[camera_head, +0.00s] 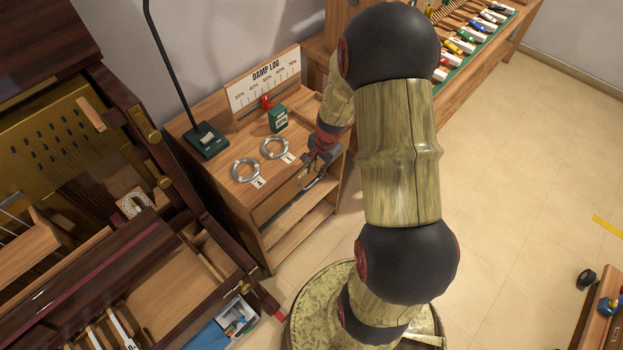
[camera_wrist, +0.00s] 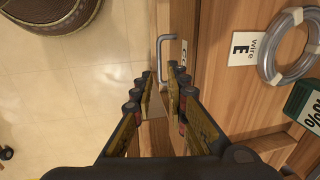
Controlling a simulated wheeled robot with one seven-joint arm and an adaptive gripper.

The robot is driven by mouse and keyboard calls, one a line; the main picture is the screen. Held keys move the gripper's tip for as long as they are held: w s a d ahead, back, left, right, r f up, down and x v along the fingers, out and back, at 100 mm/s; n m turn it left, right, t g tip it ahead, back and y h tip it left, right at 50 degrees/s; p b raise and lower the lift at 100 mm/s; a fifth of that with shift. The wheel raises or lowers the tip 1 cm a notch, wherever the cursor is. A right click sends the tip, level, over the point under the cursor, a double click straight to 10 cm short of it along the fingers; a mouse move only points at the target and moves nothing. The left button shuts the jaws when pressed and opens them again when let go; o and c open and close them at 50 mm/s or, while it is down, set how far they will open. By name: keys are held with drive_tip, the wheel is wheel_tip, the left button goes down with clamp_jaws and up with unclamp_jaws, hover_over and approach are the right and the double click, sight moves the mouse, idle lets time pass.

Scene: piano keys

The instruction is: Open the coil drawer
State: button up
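The coil drawer (camera_head: 274,201) is a wooden drawer under the top of a small cabinet, and its front looks flush with the cabinet in the head view. In the wrist view its grey metal bar handle (camera_wrist: 161,50) stands out from the front beside a white label (camera_wrist: 184,56), partly hidden by my right finger. In the head view my gripper (camera_head: 318,166) is at the cabinet's right front, partly hidden by my arm.
Two wire coils (camera_head: 245,170) (camera_head: 275,147) with labels, a green box (camera_head: 278,118) and a black lamp base (camera_head: 208,140) stand on the cabinet top, before a damp log board (camera_head: 265,78). An opened piano (camera_head: 150,190) is close on the left.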

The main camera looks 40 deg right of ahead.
sight(313, 183)
drive_tip(key=f+b, duration=0.1)
drive_tip(key=f, duration=0.1)
drive_tip(key=w+f+b, duration=0.1)
drive_tip(key=f, duration=0.2)
drive_tip(key=f+b, duration=0.1)
drive_tip(key=f, duration=0.1)
drive_tip(key=shift+w+a+f, duration=0.1)
drive_tip(key=shift+w+f, duration=0.05)
drive_tip(key=shift+f, duration=0.15)
clamp_jaws()
idle(0.7)
